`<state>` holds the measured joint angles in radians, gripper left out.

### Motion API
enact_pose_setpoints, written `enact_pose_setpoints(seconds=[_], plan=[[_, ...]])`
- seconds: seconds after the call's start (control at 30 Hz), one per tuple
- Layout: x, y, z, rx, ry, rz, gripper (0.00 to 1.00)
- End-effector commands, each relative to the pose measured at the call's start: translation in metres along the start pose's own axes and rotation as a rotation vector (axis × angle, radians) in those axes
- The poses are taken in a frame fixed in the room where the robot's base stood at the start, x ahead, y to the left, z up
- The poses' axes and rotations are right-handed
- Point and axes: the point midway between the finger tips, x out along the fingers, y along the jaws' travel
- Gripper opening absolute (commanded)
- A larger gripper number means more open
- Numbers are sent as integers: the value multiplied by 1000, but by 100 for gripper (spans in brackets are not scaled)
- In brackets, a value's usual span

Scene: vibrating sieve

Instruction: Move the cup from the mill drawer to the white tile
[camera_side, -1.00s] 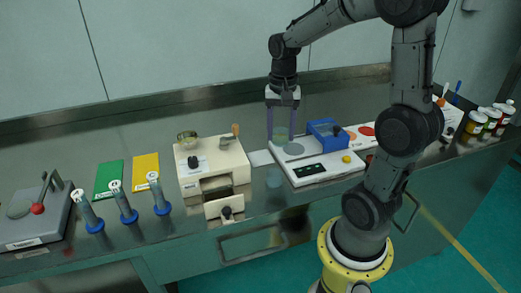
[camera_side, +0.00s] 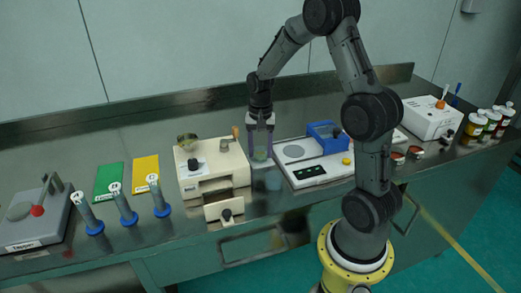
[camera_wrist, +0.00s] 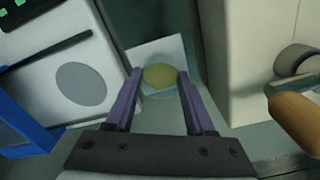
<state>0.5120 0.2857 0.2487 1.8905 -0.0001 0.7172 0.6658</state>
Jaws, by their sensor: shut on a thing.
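My gripper (camera_side: 260,152) is shut on a clear cup (camera_side: 260,156) with yellow-green contents, in the gap between the mill and the blue-framed device. In the wrist view the cup (camera_wrist: 160,78) sits between my two fingers, and the white tile (camera_wrist: 172,47) shows around and beneath it. The cup looks upright. I cannot tell whether its base touches the tile or hangs just above it. The mill (camera_side: 190,190) is a cream box just left of the gripper. Its drawer (camera_side: 216,209) is pulled out at the front.
The white device base (camera_side: 306,178) with a grey disc and blue frame (camera_side: 328,134) stands close on the right. The mill's wooden handle (camera_wrist: 297,118) is close on the other side. Green (camera_side: 110,178) and yellow (camera_side: 146,170) cards lie farther left. Behind the gripper the bench is clear.

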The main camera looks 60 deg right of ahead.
Motion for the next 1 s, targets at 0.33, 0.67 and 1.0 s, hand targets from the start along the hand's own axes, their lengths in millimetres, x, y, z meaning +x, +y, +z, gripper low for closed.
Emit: enact_pose_setpoints(seconds=[0.33, 0.67, 1.0], plan=[[2, 0, 0, 0, 0, 0, 0], [3, 0, 0, 0, 0, 0, 67], [-28, 0, -1, 0, 5, -4, 67]])
